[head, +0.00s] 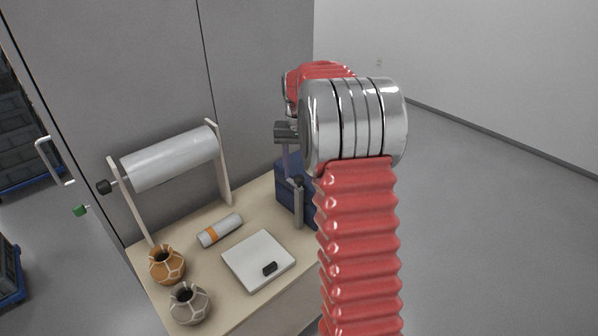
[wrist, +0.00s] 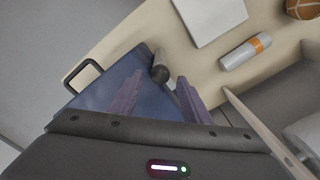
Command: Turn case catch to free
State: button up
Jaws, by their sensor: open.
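The blue case (head: 286,189) stands at the table's far right end, partly hidden behind my arm. A grey lever with a dark rounded knob (head: 298,182), which looks like the catch, shows at its front. In the wrist view the knob (wrist: 160,73) appears just ahead of and between the fingertips, and the blue case (wrist: 103,93) fills the area under them. My gripper (wrist: 160,81) is open, with its two purplish fingers apart on either side of the knob in the picture. I cannot tell whether either touches it.
A white board (head: 258,261) with a small black item (head: 270,268), an orange-banded tube (head: 220,230) and two pots (head: 167,264) (head: 189,302) occupy the table. A large white roll (head: 170,158) hangs on a stand at the back left.

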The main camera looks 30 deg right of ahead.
notch_tip(320, 180, up, 12)
jog(key=shift+r, duration=0.2)
jog(key=shift+w, duration=0.1)
dwell(0.7)
send_over(299, 177)
notch_tip(299, 177, down, 4)
jog(key=s+a+n, duration=0.1)
jog(key=s+a, duration=0.1)
jog(key=s+a+n+t, duration=0.5)
jog(key=s+a+n, duration=0.1)
jog(key=s+a, duration=1.8)
jog(key=shift+s+a+r+t, duration=0.3)
jog(key=shift+a+r, duration=0.1)
jog(key=shift+a, duration=0.1)
